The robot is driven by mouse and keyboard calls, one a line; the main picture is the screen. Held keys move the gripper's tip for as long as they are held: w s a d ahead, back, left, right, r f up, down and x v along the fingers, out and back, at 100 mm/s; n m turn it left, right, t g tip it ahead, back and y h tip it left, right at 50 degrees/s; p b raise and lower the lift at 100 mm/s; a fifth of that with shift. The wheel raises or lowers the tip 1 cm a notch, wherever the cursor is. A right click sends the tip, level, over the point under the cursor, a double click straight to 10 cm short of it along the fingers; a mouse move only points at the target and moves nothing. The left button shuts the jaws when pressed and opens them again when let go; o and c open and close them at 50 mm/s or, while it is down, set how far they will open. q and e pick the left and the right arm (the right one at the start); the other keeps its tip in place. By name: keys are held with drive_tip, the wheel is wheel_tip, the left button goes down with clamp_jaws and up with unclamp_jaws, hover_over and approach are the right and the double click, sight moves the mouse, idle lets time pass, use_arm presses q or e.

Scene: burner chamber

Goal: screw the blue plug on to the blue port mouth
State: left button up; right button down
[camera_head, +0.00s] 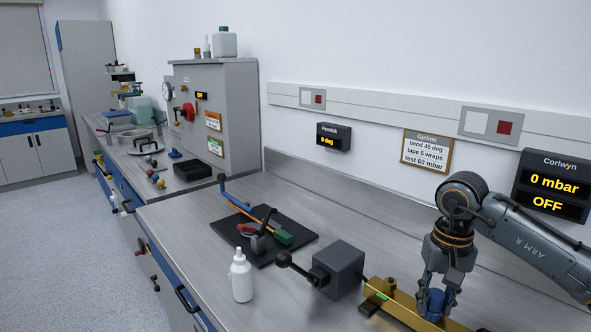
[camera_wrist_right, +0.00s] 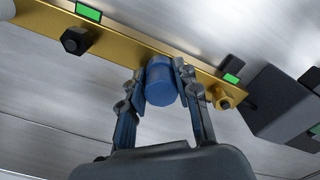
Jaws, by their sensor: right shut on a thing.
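A blue plug (camera_head: 435,301) is between the fingers of my right gripper (camera_head: 437,296), over the brass bar (camera_head: 402,304). In the right wrist view the blue plug (camera_wrist_right: 161,84) is at the centre, with a fingertip against each side. My right gripper (camera_wrist_right: 161,76) is shut on it. The plug's far end meets or overlaps the brass bar (camera_wrist_right: 120,38); I cannot tell whether it is seated. The blue port mouth is not distinguishable and may be hidden behind the plug. My left gripper is not in view.
The bar carries a black hex plug (camera_wrist_right: 75,40) and a brass hex fitting (camera_wrist_right: 224,97). A grey block (camera_head: 340,268) with a black-knobbed lever stands left of it. A white bottle (camera_head: 241,278) and black mat (camera_head: 228,232) are further left. The wall display (camera_head: 553,186) reads 0 mbar, OFF.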

drive_tip(key=m, duration=1)
drive_tip(key=shift+a+f+m+p, duration=0.1)
drive_tip(key=shift+m+p, duration=0.3)
drive_tip(key=m, duration=0.5)
drive_tip(key=shift+w, duration=0.1)
drive_tip(key=m+p, duration=0.1)
drive_tip(key=m, duration=0.5)
drive_tip(key=shift+w+m, duration=0.1)
drive_tip(key=shift+m, duration=0.2)
